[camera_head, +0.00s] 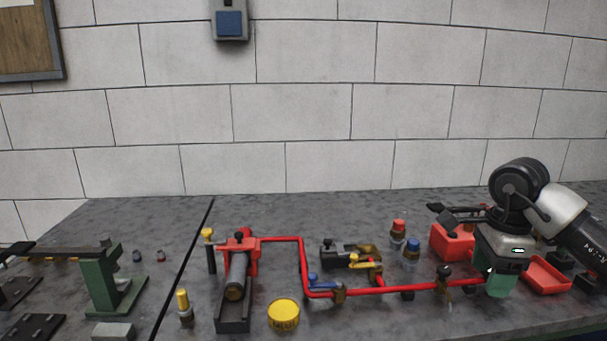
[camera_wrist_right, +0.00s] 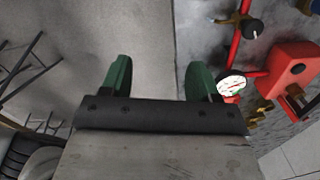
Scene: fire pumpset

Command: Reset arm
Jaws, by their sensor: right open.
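My right gripper (camera_head: 497,282) hangs fingers-down over the right part of the grey table in the head view, close to the right end of the red pipe (camera_head: 380,290). Its two green fingers also show in the right wrist view (camera_wrist_right: 160,82), spread apart with nothing between them. A white round gauge (camera_wrist_right: 232,86) appears just beside the right-hand finger there. The gripper partly hides the area behind it in the head view. My left gripper is not in view.
A red box (camera_head: 453,243) stands behind and left of the right gripper, with a red tray (camera_head: 547,274) to its right. Red and blue capped fittings (camera_head: 398,232) (camera_head: 411,252), a yellow round tin (camera_head: 284,314) and a green stand (camera_head: 108,285) are on the table.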

